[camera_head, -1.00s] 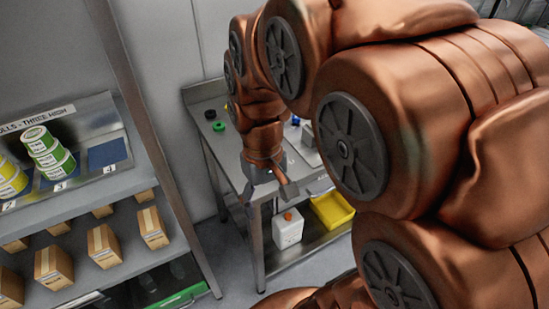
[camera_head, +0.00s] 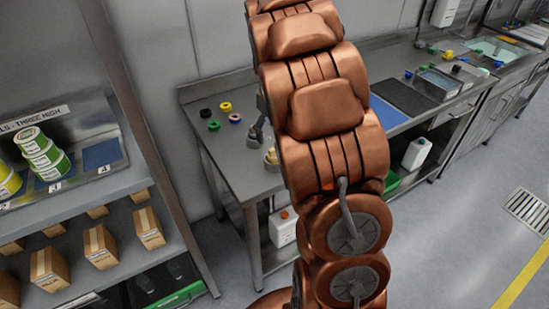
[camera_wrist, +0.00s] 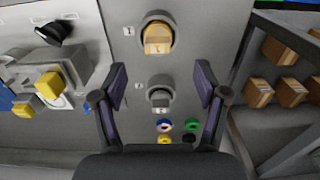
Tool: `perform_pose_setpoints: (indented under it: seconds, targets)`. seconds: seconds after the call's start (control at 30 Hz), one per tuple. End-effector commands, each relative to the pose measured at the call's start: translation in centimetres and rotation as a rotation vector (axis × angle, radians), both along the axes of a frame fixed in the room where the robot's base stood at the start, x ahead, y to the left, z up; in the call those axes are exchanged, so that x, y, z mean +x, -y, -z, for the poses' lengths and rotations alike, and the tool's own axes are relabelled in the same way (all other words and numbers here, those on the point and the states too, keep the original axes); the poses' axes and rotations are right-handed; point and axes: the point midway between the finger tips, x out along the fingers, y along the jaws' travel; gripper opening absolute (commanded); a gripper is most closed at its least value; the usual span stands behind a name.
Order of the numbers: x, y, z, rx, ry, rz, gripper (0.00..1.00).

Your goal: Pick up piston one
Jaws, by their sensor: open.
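Two round grey holders stand on the steel table (camera_head: 232,165). In the wrist view, the holder beside the label "1" carries a tan-topped piston (camera_wrist: 157,38), ahead of my fingertips at the top centre. The holder beside the label "2" has a grey piston (camera_wrist: 159,97), seen between my fingers and nearer the palm. My gripper (camera_wrist: 160,80) is open and empty, fingers spread wide. In the head view my gripper (camera_head: 257,134) is partly hidden behind my arm, above the table; a tan piece (camera_head: 271,156) shows just below it.
Several small coloured rings (camera_head: 213,125) lie at the table's back left. A shelf rack (camera_head: 150,180) with boxes and tubs stands left. A long counter (camera_head: 455,105) runs right, with a dark mat. A white canister (camera_head: 282,228) stands below the table.

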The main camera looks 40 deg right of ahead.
Motion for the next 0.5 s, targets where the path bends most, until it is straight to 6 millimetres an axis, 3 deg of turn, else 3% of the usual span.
perform_pose_setpoints:
  seconds: [0.5]
  targets:
    - [-0.3,0.2,3.9,0.002,-0.002,0.002,0.73]
